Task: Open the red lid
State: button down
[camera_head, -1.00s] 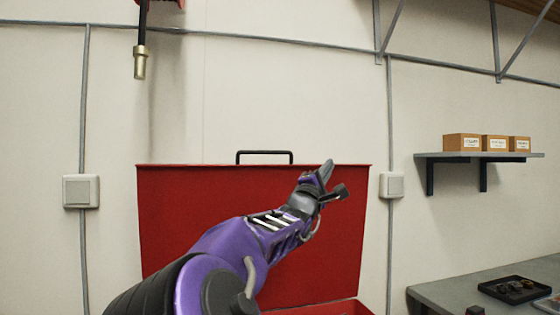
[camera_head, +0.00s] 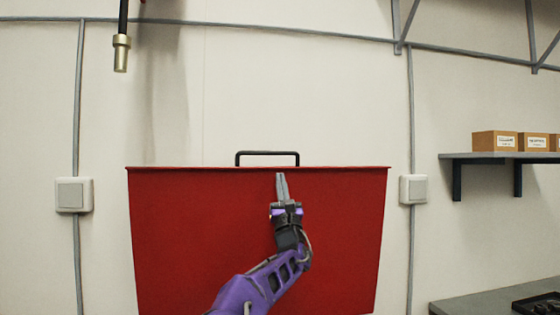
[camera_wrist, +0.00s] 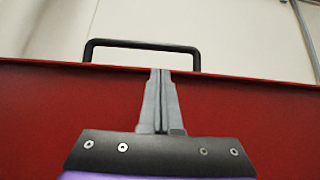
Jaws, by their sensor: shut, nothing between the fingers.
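The red lid (camera_head: 180,230) stands raised, its broad red face toward me, against the pale wall. A black handle (camera_head: 267,153) sits on its top edge. In the wrist view the lid (camera_wrist: 45,105) fills the lower half and the handle (camera_wrist: 140,43) stands above the edge. My gripper (camera_head: 280,175) is shut and empty, pointing up in front of the lid, just below the handle. In the wrist view its fingertips (camera_wrist: 160,72) reach about the lid's top edge. I cannot tell whether they touch the lid. My arm hides part of the lid's lower middle.
A metal-tipped hose (camera_head: 121,50) hangs at the upper left. Wall boxes flank the lid at left (camera_head: 73,195) and right (camera_head: 413,189). A shelf (camera_head: 470,157) with cardboard boxes (camera_head: 495,141) is at the right, above a grey bench (camera_head: 470,304) with a black tray (camera_head: 540,304).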

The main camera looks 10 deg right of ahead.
jog(key=p+x, duration=0.3)
jog(key=x, duration=0.5)
jog(key=shift+f+b, duration=0.1)
jog(key=shift+b, duration=0.2)
